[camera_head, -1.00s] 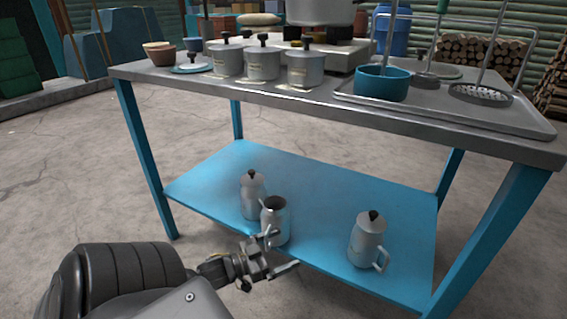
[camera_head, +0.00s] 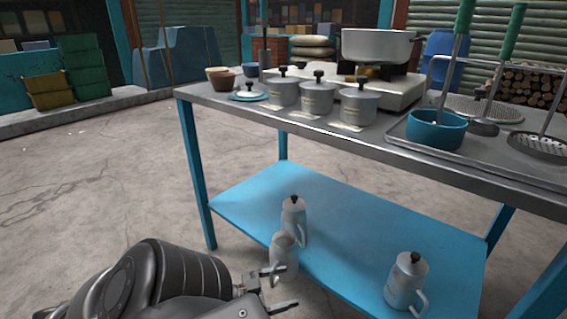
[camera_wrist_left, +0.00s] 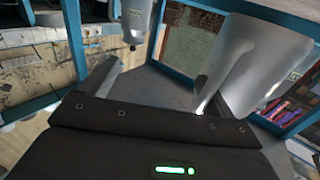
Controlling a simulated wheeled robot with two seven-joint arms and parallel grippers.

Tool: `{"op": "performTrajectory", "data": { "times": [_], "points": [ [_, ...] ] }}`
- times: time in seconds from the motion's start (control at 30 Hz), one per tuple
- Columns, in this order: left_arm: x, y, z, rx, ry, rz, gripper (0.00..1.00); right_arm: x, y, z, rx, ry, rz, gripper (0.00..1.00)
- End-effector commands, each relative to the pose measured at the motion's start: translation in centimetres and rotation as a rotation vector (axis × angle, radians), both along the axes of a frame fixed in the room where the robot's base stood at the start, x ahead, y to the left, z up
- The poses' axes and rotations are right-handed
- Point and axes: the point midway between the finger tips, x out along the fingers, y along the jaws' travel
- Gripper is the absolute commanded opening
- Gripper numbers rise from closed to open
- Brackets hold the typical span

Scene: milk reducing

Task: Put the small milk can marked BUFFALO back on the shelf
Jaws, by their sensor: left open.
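Three grey metal cans with handles show low down in the head view. A lidded can (camera_head: 293,222) stands on the blue lower shelf (camera_head: 350,222), and another lidded can (camera_head: 406,283) stands on it to the right. An open-topped can (camera_head: 284,257) appears over the shelf's front edge; I cannot tell whether it rests there. My left gripper (camera_head: 285,287) is open beside its lower part, fingers pointing right. The wrist view shows a large tilted can (camera_wrist_left: 248,60) and a lidded can (camera_wrist_left: 137,18) upside down in the picture. I cannot read BUFFALO on any can. My right gripper is not in view.
The grey tabletop (camera_head: 225,105) above holds several lidded pots, a teal bowl (camera_head: 436,130) in a tray, and a stove with a large pot (camera_head: 378,45). Blue legs (camera_head: 200,185) bound the shelf. The shelf between the cans is bare.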

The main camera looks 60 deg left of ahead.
Motion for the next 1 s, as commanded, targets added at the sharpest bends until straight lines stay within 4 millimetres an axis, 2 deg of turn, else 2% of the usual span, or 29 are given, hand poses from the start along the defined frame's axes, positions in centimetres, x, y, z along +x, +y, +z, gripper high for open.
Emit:
{"op": "performTrajectory", "data": {
  "times": [0.07,0.63,0.67,1.0],
  "points": [
    [0.03,-0.01,0.07,0.0,-0.002,-0.001,0.77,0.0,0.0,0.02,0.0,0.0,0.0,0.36],
    [0.07,-0.02,0.12,0.001,-0.003,-0.001,0.03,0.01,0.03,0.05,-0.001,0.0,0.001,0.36],
    [0.07,-0.02,0.12,0.001,-0.003,-0.001,0.0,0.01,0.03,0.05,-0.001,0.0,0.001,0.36],
    [0.09,-0.01,0.19,0.002,-0.005,-0.001,0.0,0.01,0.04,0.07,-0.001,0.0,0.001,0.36]
  ]
}}
